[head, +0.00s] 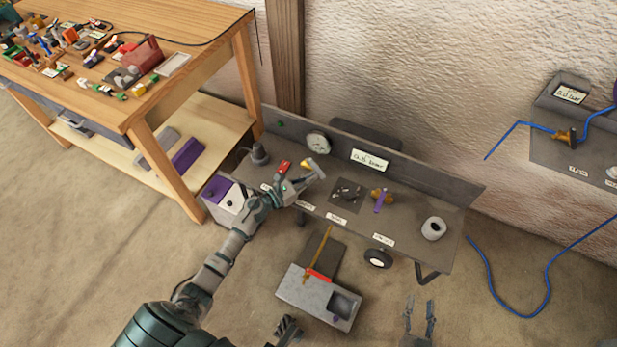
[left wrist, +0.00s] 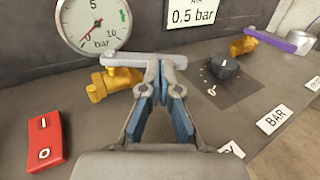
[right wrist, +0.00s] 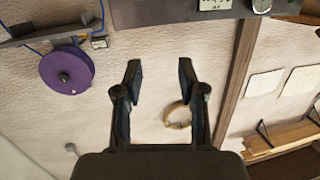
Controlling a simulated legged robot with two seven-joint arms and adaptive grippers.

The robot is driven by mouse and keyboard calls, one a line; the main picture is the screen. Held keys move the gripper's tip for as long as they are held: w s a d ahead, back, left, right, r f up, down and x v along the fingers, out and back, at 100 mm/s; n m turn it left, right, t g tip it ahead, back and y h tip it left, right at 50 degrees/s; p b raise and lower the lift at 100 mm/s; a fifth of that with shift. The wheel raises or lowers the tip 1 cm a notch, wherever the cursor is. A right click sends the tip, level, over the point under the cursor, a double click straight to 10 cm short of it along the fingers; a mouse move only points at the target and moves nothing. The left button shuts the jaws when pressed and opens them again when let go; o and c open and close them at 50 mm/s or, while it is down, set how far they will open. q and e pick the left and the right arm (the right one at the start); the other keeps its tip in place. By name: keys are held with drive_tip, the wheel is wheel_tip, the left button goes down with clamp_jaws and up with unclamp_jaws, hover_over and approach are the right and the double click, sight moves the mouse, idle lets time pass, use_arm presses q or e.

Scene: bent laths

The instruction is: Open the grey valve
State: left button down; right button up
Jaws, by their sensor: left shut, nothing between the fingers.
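The grey valve has a brass body (left wrist: 98,86) and a long light-grey lever (left wrist: 120,60), below the pressure gauge in the left wrist view. The lever lies roughly sideways across that view. My left gripper (left wrist: 160,66) is shut and empty, its tips right at the lever's right part; I cannot tell whether they touch it. In the head view the left gripper (head: 303,180) is at the bench, and the grey lever (head: 317,170) shows just beyond it. My right gripper (right wrist: 160,72) is open and empty, away from the bench; it also shows at the bottom of the head view (head: 419,308).
A red switch (left wrist: 44,135) is left of the valve. A dark knob (left wrist: 224,68) and a purple-handled brass valve (left wrist: 245,45) are to the right. The gauge (left wrist: 93,24) stands behind. A wooden table (head: 190,68) with small parts is at the left.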

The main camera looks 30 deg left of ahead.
sight(321, 174)
use_arm(q)
drive_tip(key=shift+w+d+r+n+t+y, duration=0.15)
drive_tip(key=shift+d+n+t+y, duration=0.25)
drive_tip(key=shift+n+y, duration=0.3)
drive_tip(key=shift+w+d+y, duration=0.1)
drive_tip(key=shift+w+y, duration=0.1)
drive_tip(key=shift+y, duration=0.2)
drive_tip(key=shift+w+d, duration=0.1)
drive_tip(key=shift+d, duration=0.05)
drive_tip(key=shift+w+d+f, duration=0.2)
drive_tip(key=shift+w+d, duration=0.15)
drive_tip(key=shift+w, duration=0.1)
drive_tip(key=shift+w+d, duration=0.2)
drive_tip(key=shift+w, duration=0.15)
use_arm(e)
drive_tip(key=shift+r, duration=0.3)
use_arm(q)
drive_tip(key=shift+r, duration=0.1)
use_arm(e)
drive_tip(key=shift+w+a, duration=0.1)
